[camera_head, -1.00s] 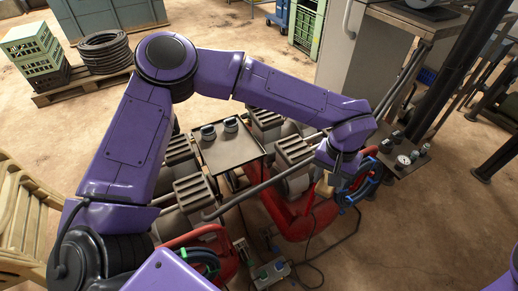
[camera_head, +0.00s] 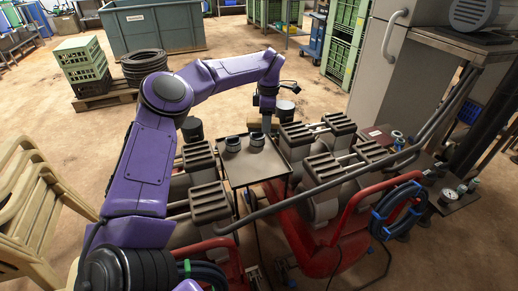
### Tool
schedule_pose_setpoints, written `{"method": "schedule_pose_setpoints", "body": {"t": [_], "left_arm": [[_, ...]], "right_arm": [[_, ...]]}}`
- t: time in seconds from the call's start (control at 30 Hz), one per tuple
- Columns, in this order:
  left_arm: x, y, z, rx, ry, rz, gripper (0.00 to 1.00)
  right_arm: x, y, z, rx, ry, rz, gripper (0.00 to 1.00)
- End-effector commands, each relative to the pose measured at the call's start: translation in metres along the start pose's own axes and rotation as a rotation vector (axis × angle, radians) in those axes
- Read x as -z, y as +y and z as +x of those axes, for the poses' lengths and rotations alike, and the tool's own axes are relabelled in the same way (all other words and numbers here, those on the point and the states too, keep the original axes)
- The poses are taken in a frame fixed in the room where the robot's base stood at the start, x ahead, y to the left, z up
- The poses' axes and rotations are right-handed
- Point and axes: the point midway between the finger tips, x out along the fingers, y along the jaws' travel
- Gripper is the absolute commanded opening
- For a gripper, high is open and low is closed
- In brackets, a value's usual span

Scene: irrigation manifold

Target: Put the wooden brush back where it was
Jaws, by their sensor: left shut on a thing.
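My left gripper (camera_head: 267,121) points down at the far edge of the grey tray (camera_head: 240,172), just right of two dark round fittings (camera_head: 245,142). My right gripper is out of view.
A red-framed machine (camera_head: 335,252) with several ribbed dark blocks surrounds the tray. A long grey bar (camera_head: 330,184) crosses in front. A coiled blue hose (camera_head: 397,212) hangs at right, near a gauge (camera_head: 449,195).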

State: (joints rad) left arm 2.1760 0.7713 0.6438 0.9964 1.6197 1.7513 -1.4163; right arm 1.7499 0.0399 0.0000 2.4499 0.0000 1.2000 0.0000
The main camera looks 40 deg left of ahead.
Motion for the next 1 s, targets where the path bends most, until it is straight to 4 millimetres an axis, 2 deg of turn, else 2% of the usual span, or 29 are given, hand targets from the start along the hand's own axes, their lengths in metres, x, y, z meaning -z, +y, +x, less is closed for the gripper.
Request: {"method": "schedule_pose_setpoints", "body": {"t": [0.03, 0.1, 0.2, 0.3, 0.4, 0.47, 0.53, 0.87, 1.0], "left_arm": [[0.025, 0.013, 0.011, 0.0, -0.006, -0.138, 0.16], [0.059, 0.028, 0.015, 0.004, -0.011, -0.329, 0.16], [0.099, 0.041, 0.019, 0.009, -0.018, -0.551, 0.16], [0.124, 0.048, 0.02, 0.013, -0.023, -0.696, 0.16], [0.135, 0.049, 0.021, 0.016, -0.024, -0.767, 0.16], [0.133, 0.047, 0.024, 0.017, -0.024, -0.779, 0.16], [0.123, 0.04, 0.029, 0.018, -0.025, -0.777, 0.16], [0.059, 0.001, 0.058, 0.018, -0.023, -0.773, 0.16], [0.041, -0.009, 0.084, 0.017, -0.021, -0.774, 0.16]], "right_arm": [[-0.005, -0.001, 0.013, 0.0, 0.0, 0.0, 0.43], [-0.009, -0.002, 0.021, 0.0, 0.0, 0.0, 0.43], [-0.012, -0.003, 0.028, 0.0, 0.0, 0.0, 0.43], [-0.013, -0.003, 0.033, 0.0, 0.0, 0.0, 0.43], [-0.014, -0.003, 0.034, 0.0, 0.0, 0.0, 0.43], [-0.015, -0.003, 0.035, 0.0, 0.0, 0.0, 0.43], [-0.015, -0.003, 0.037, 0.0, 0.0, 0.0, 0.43], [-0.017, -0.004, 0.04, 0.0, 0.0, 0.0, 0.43], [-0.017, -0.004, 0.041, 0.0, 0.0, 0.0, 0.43]]}}
